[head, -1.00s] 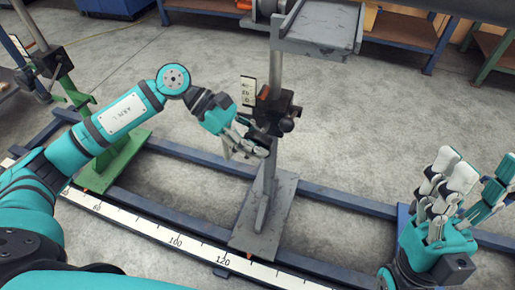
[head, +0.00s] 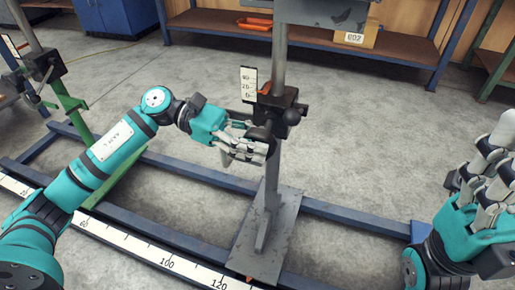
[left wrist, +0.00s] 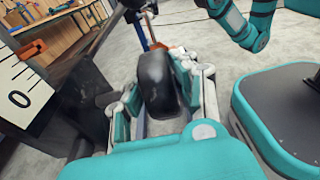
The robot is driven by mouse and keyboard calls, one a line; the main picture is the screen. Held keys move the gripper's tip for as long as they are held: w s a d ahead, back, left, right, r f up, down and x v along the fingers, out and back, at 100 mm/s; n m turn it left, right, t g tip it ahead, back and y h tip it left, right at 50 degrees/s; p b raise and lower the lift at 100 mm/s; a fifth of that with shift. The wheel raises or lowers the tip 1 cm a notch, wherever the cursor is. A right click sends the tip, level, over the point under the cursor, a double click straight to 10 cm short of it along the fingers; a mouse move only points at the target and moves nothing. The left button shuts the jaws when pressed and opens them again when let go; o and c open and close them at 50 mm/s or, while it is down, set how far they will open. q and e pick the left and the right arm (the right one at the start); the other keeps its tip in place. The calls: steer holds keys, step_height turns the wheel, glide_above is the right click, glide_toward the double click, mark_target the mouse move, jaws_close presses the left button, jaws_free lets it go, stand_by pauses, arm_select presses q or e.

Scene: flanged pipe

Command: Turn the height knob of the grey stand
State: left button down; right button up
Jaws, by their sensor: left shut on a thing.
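The grey stand rises from a grey base plate (head: 278,245) in the middle of the head view. Its post carries a dark clamp block (head: 277,104) with a round black ball on the right side. The black height knob (left wrist: 158,82) sits between my left fingers in the left wrist view. My left gripper (head: 258,146) has come from the left and is shut on this knob, just below the clamp block; its fingers partly hide the knob in the head view. My right gripper (head: 492,170) is open and empty at the right edge, fingers pointing up, clear of the stand.
A small white scale (head: 248,83) with an orange pointer stands beside the clamp block. Blue rails (head: 345,209) and a long white ruler (head: 130,244) run along the floor. A green stand (head: 68,105) is at left. Shelves with an orange tray (head: 255,23) line the back.

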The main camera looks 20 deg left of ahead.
stand_by(0.3)
arm_select(q)
steer(key=c, duration=1)
jaws_free()
steer(key=shift+c, duration=0.2)
steer(key=a+r, duration=0.1)
steer(key=a, duration=1.1)
steer(key=shift+w+r, duration=0.25)
steer(key=shift+r, duration=0.15)
